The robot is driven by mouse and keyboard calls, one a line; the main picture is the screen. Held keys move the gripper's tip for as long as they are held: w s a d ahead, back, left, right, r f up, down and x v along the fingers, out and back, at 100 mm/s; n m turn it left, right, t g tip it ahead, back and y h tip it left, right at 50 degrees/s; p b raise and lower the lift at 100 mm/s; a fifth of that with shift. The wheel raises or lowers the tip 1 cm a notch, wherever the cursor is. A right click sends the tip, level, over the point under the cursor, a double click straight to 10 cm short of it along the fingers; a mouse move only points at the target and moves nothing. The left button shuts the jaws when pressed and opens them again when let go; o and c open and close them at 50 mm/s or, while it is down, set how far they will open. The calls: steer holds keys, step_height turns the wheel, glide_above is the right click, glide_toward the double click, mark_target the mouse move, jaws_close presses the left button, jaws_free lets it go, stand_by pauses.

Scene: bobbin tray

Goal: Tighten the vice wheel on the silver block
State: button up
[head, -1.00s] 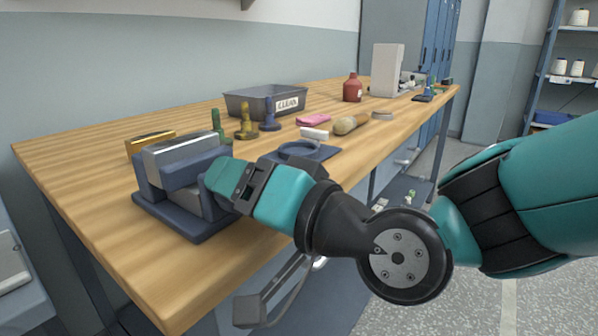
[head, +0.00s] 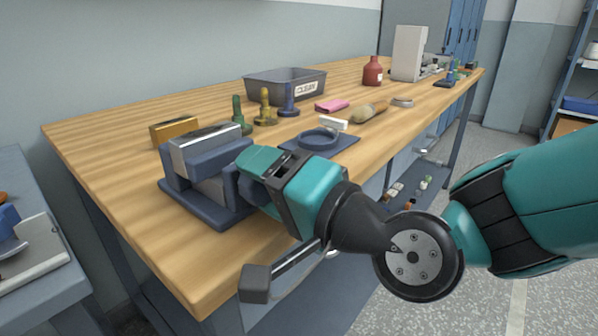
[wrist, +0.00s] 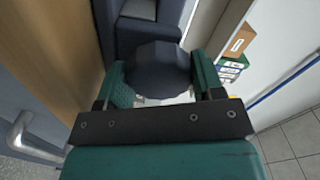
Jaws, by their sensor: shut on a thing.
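The silver block (head: 205,144) sits in the jaws of the dark blue vice (head: 208,207), near the front left edge of the wooden bench. It also shows at the top of the wrist view (wrist: 138,10). The vice wheel (wrist: 158,68) is a dark, lobed knob on the near side of the vice. My gripper (wrist: 160,82) has one teal finger on each side of the wheel and is shut on it. Whether the jaws press firmly on the block I cannot tell.
A brass block (head: 174,131) lies behind the vice. Green, yellow and blue bobbin-like pieces (head: 264,108), a grey bin marked CLEAN (head: 285,85) and a blue stand with a ring (head: 318,142) are farther along the bench. The front left bench top is clear.

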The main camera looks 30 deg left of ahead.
steer(key=o, duration=0.9)
steer(key=s+d+b, duration=0.3)
steer(key=d+b, duration=0.4)
steer(key=d, duration=1)
steer(key=shift+d, duration=0.1)
